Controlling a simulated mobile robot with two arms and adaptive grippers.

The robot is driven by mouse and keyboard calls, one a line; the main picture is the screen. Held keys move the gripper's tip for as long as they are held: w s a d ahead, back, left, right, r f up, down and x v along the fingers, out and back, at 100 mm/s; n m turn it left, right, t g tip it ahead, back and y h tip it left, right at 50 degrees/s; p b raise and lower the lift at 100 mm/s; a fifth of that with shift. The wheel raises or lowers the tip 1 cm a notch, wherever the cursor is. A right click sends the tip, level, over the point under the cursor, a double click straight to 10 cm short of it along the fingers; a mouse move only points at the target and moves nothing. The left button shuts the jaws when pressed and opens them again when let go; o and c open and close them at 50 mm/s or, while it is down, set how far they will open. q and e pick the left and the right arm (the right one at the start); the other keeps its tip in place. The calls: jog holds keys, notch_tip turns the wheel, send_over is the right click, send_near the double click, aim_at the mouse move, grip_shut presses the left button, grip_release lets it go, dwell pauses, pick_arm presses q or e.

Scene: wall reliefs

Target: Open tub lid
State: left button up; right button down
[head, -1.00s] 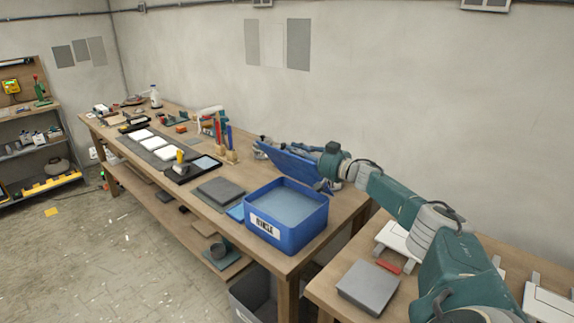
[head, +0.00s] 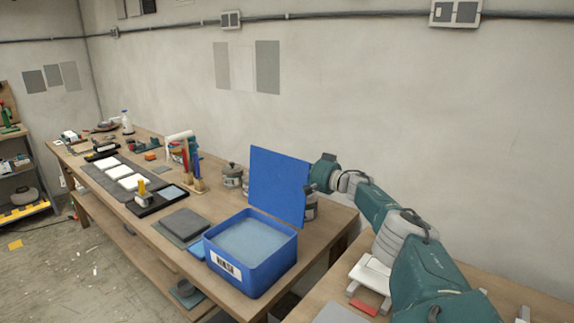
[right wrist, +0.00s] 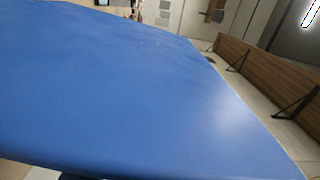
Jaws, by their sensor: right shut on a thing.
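The blue tub (head: 250,272) stands near the right end of the long workbench, its top uncovered and a pale blue-grey surface showing inside. Its blue lid (head: 278,185) stands roughly upright along the tub's back edge. My right arm reaches in from the right, and my right gripper (head: 318,184) is at the lid's right side, shut on it. The fingers are mostly hidden behind the lid. In the right wrist view the lid (right wrist: 120,85) fills most of the picture and no fingers show clearly. My left gripper is in neither view.
Dark grey slabs (head: 184,224) lie left of the tub. A jar (head: 232,175) and upright coloured tools (head: 192,168) stand behind them. A second table with a red block (head: 363,307) is at the front right. The wall is close behind the bench.

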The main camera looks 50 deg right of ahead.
jog(key=shift+d+f, duration=0.15)
jog(key=shift+d, duration=0.45)
jog(key=c, duration=1.8)
grip_release()
jog(key=shift+f, duration=0.15)
jog(key=s+d, duration=0.1)
jog(key=s, duration=1)
jog(key=shift+s+f, duration=0.15)
jog(key=shift+s, duration=0.25)
jog(key=shift+d, duration=0.1)
